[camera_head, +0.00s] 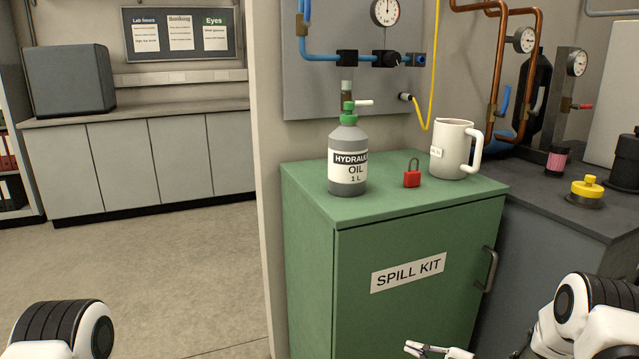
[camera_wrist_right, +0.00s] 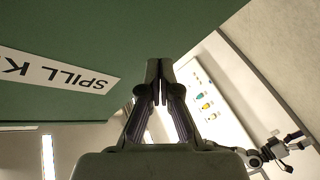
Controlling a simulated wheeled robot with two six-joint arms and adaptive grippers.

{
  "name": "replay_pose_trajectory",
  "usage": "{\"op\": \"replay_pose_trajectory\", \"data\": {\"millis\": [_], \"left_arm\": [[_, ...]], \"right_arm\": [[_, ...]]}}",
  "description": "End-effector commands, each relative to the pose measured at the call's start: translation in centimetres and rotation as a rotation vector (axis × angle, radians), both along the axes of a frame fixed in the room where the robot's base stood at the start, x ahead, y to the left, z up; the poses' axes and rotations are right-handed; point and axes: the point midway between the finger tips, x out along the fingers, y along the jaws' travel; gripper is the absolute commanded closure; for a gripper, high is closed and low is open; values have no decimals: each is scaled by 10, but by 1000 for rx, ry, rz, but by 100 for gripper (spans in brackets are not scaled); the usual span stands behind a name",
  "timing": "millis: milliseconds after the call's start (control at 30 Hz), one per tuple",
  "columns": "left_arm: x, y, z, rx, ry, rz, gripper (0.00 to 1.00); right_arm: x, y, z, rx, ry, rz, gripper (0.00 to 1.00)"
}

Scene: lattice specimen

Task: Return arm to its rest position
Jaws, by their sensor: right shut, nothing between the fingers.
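My right gripper (camera_head: 424,350) is low in front of the green spill kit cabinet (camera_head: 400,235), near the bottom edge of the head view. In the right wrist view its fingers (camera_wrist_right: 159,78) are together with nothing between them. The cabinet's green face and upside-down label fill the upper left of that view. My left arm shows only as a rounded white and black link at the lower left of the head view. What looks like my left gripper (camera_wrist_right: 292,142) is small at the right of the wrist view; its finger state is unclear.
On the cabinet stand a grey hydraulic oil bottle (camera_head: 348,160), a red padlock (camera_head: 412,174) and a white mug (camera_head: 453,150). A dark counter (camera_head: 545,195) at right holds a yellow-topped item (camera_head: 587,189). The floor (camera_head: 150,275) at left is clear.

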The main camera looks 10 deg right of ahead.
Motion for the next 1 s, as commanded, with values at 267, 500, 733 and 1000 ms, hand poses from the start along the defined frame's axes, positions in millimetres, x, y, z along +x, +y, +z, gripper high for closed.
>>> {"op": "replay_pose_trajectory", "data": {"millis": [267,500,733,1000], "left_arm": [[0,0,0,0,0,0,21],[0,0,0,0,0,0,21],[-1,0,28,0,2,0,21],[0,0,121,0,0,0,21]], "right_arm": [[-164,111,-137,86,934,-396,100],[-311,80,-162,23,1414,-867,100],[-387,45,-126,98,1646,-1332,100],[-386,46,-34,97,1641,-1323,100]]}}
